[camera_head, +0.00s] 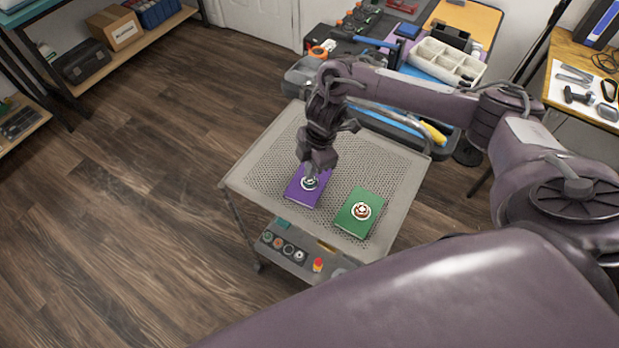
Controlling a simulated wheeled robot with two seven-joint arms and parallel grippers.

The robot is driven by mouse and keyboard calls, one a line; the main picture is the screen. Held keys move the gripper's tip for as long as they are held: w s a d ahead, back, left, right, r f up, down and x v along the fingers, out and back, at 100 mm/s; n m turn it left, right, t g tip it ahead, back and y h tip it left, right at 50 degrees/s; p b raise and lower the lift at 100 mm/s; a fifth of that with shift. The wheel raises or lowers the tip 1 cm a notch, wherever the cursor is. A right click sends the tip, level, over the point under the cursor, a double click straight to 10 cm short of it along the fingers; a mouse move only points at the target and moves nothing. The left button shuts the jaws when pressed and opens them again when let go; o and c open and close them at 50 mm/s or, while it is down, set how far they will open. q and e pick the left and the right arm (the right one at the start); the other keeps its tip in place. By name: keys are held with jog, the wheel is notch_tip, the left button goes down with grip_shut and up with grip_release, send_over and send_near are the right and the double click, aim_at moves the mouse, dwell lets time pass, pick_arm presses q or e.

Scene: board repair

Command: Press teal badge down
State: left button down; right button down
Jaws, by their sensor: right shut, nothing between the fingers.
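A purple board (300,195) lies on the perforated top of a grey cart. A round badge with a teal and white face (310,184) sits on the purple board, partly hidden by my right gripper. My right gripper (312,174) is shut and empty, pointing down with its fingertips at the badge's upper edge. I cannot tell whether they touch it. A green board (352,226) with a red and white round badge (361,210) lies to the right on the same cart. My left gripper is not in view.
The cart top (263,165) is bare to the left and behind the boards. A lower panel (283,246) carries round badges or knobs and a red button (318,264). A cluttered tool bench (400,55) stands behind the cart. Wooden floor is open at left.

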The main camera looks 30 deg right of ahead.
jog(key=shift+f+b, duration=0.45)
jog(key=shift+f, duration=0.55)
dwell(0.7)
notch_tip(320, 180, up, 8)
jog(key=p, duration=0.7)
jog(key=shift+p, duration=0.4)
